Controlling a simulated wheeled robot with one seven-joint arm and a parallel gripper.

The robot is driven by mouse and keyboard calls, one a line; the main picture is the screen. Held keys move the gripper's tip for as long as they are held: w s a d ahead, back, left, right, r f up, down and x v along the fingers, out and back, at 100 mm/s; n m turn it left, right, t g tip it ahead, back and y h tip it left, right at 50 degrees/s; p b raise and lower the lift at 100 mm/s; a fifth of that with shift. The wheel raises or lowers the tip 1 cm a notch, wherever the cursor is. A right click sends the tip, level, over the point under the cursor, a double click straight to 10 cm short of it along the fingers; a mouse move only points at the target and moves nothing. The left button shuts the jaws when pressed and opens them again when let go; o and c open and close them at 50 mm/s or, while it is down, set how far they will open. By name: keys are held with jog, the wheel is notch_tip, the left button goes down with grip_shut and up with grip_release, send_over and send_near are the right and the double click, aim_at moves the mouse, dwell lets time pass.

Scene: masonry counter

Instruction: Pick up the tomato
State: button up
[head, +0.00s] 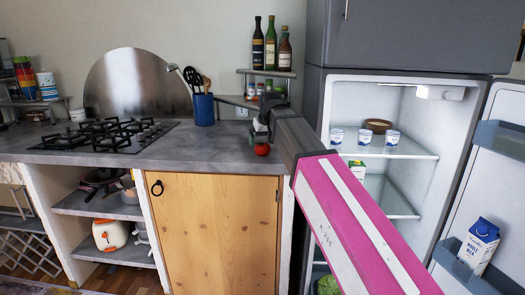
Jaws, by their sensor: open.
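A small red tomato (262,150) sits near the front edge of the grey masonry counter (205,147), left of the fridge, in the head view. My gripper (261,135) is just above the tomato, at the end of my arm reaching in from the lower right. The jaws are open, but they are small and dark here and partly hidden by my wrist. I cannot tell whether they touch the tomato or reach around it.
A blue utensil holder (203,109) stands at the back of the counter. A gas hob (103,135) lies to the left. Bottles (271,45) stand on a wall shelf behind my gripper. The open fridge (400,165) is right. The counter between hob and tomato is clear.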

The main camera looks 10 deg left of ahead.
aim_at(263, 144)
jog(key=shift+s+x, duration=0.2)
jog(key=shift+x, duration=2.05)
jog(key=shift+a, duration=0.1)
jog(key=c, duration=1.1)
jog(key=shift+o, duration=0.2)
jog(key=shift+r, duration=0.1)
